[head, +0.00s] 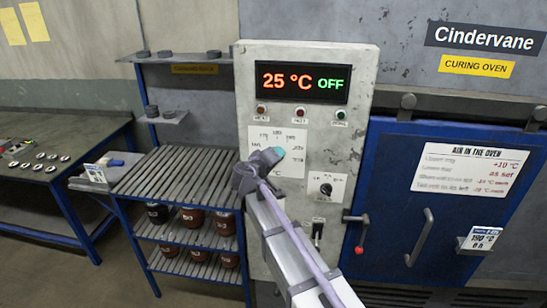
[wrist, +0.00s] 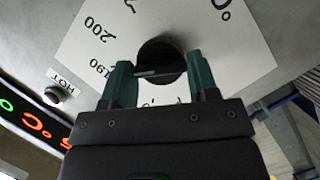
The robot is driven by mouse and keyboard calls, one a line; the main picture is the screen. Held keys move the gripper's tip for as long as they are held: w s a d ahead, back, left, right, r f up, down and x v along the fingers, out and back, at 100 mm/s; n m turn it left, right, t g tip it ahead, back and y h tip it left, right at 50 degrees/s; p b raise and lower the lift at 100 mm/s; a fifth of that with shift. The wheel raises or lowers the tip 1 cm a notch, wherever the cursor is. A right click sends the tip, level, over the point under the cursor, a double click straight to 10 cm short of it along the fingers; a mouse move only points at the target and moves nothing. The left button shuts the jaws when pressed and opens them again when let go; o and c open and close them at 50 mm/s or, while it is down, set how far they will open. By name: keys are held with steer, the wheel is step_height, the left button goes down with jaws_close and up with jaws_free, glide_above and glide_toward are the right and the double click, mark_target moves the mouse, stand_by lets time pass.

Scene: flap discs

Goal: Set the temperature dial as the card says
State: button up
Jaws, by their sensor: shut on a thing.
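The temperature dial (wrist: 160,55) is a round black knob on a white scale plate (wrist: 85,45) in the wrist view. Its pale pointer line faces left, towards the 190 mark; a finger hides part of that side. My gripper (wrist: 161,78) has its two green fingers on either side of the knob and is shut on it. In the head view my gripper (head: 272,155) covers the dial on the control panel (head: 360,90).
The display (head: 302,82) reads 25 °C OFF. A smaller knob (head: 326,188) and a switch (head: 317,231) sit below right. A notice (head: 470,170) headed "Air in the oven" lists +10 °C and "as set". A shelf rack (head: 180,175) stands left.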

stand_by(0.4)
steer(key=o, duration=0.9)
steer(key=p+v, duration=0.2)
steer(key=v, duration=0.9)
steer(key=shift+d, duration=0.1)
